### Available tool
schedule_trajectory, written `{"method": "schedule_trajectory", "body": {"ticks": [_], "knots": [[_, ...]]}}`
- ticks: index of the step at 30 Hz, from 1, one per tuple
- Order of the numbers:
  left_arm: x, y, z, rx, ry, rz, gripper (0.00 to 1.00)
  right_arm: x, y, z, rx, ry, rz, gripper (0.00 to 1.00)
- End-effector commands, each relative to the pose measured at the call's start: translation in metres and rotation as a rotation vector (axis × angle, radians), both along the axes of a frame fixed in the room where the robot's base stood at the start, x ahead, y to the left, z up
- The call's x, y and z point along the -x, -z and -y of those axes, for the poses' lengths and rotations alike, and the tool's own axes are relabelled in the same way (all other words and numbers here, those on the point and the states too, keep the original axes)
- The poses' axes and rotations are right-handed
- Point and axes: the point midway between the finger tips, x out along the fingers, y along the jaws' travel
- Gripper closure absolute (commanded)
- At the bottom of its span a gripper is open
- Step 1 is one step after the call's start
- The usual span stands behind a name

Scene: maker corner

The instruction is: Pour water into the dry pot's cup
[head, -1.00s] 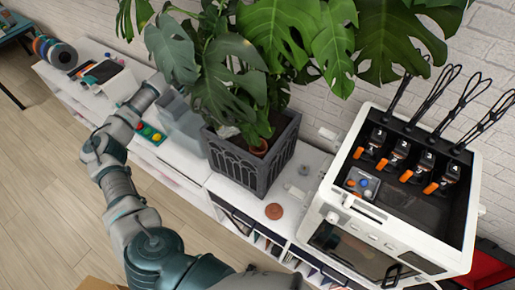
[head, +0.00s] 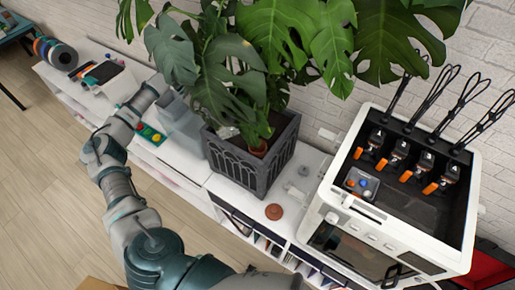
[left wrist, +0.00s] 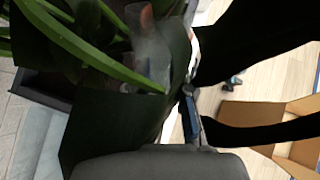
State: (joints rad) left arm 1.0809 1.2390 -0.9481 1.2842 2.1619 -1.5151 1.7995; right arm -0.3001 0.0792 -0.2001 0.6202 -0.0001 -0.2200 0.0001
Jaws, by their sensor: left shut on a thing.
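The dark grey square planter (head: 250,165) holds a large leafy plant (head: 235,60). A small terracotta cup (head: 259,149) sits in it, partly under leaves. My left arm reaches up behind the plant in the head view, where leaves hide its gripper. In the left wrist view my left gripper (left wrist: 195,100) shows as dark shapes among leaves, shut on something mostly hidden. A clear vessel (left wrist: 152,50) shows there between leaves and seems to be the held thing. A terracotta edge (left wrist: 140,12) is beside it. I cannot see any water. My right gripper is not in view.
A white printer-like machine (head: 360,235) stands right of the planter. A terracotta disc (head: 274,211) lies on the white shelf (head: 228,188). A grey translucent bin (head: 185,128) stands left of the planter. A cardboard box (left wrist: 265,120) is on the floor.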

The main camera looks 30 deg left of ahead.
Motion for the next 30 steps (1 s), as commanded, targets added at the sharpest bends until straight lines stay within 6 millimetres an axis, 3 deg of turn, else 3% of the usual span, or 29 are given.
{"method": "schedule_trajectory", "body": {"ticks": [1,30], "knots": [[-0.0001,-0.0275,0.0,0.0,0.0,0.004,1.0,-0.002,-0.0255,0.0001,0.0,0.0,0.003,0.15],[0.0009,-0.0213,-0.0055,0.067,-0.001,0.015,1.0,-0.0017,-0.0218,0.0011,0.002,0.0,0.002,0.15]]}}
